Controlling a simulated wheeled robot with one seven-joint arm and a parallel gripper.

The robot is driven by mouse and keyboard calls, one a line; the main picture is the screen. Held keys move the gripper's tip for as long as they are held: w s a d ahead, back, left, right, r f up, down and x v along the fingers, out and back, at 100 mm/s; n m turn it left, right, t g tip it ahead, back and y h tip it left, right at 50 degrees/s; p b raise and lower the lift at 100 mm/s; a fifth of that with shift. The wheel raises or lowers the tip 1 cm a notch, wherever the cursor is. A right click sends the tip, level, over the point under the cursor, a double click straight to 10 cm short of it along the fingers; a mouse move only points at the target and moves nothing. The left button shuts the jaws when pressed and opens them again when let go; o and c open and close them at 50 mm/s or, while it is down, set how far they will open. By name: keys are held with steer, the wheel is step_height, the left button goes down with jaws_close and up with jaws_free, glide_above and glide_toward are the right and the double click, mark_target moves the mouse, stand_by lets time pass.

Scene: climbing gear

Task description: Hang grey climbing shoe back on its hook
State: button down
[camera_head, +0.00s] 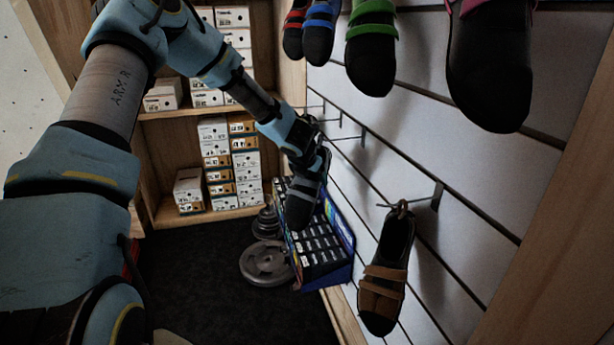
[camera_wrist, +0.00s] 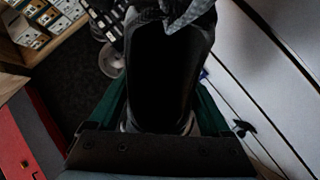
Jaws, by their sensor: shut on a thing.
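The grey climbing shoe (camera_head: 302,203) hangs toe-down from my gripper (camera_head: 312,158), dark with grey straps, in front of the slatted wall. In the wrist view the shoe (camera_wrist: 168,75) fills the upper middle, its dark side towards the camera. My gripper (camera_wrist: 163,112) is shut on it, with a green finger on either side. An empty hook (camera_head: 350,135) sticks out of the wall just right of my gripper in the head view, apart from the shoe. Smaller hooks (camera_head: 318,107) show behind it. The upper end of the shoe is partly hidden by my gripper.
A brown-strapped shoe (camera_head: 384,283) hangs on its own hook at the lower right. Red, blue, green and pink shoes hang above; the green one (camera_head: 371,55) is near the middle. A blue display box (camera_head: 322,250) and weight plates (camera_head: 266,262) lie below. Shelves of shoeboxes stand behind.

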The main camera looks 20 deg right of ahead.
steer(key=shift+s+d+p, duration=0.15)
steer(key=shift+d+p, duration=0.25)
steer(key=shift+d, duration=0.6)
steer(key=shift+s+d+p, duration=0.1)
steer(key=shift+d+p, duration=0.25)
steer(key=shift+d, duration=0.65)
steer(key=shift+d+f+b, duration=0.5)
steer(key=shift+d+f, duration=0.1)
steer(key=shift+f, duration=0.1)
steer(key=shift+s, duration=0.1)
jaws_free()
steer(key=b+v, duration=0.1)
steer(key=v, duration=0.9)
steer(key=shift+s+a+r+b, duration=0.2)
steer(key=shift+r+b, duration=0.1)
steer(key=shift+b, duration=0.1)
